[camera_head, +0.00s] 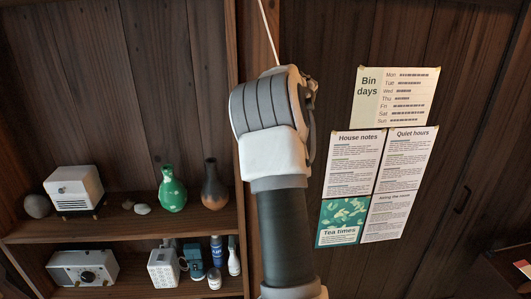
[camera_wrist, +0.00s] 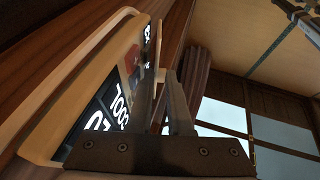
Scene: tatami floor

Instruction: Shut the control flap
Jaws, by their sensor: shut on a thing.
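In the wrist view, a wall controller (camera_wrist: 45,128) with a tan rim and a dark face lies along the left side. White lettering that includes "COOL" and large figures show on its face, strongly tilted. My gripper (camera_wrist: 163,78) is close against its right side. Its fingers are shut on a small pale piece between the tips, which seems to be part of the control flap (camera_wrist: 161,75). The fingers hide most of that piece, so I cannot tell the flap's angle. In the head view my arm covers the middle, and neither gripper nor controller can be seen.
In the head view, shelves (camera_head: 130,229) on the left hold a green vase (camera_head: 172,190), a dark vase (camera_head: 210,185), a white radio-like box (camera_head: 74,190) and several bottles. Paper notices (camera_head: 385,165) hang on the dark wooden wall at right. Windows (camera_wrist: 225,115) show in the wrist view.

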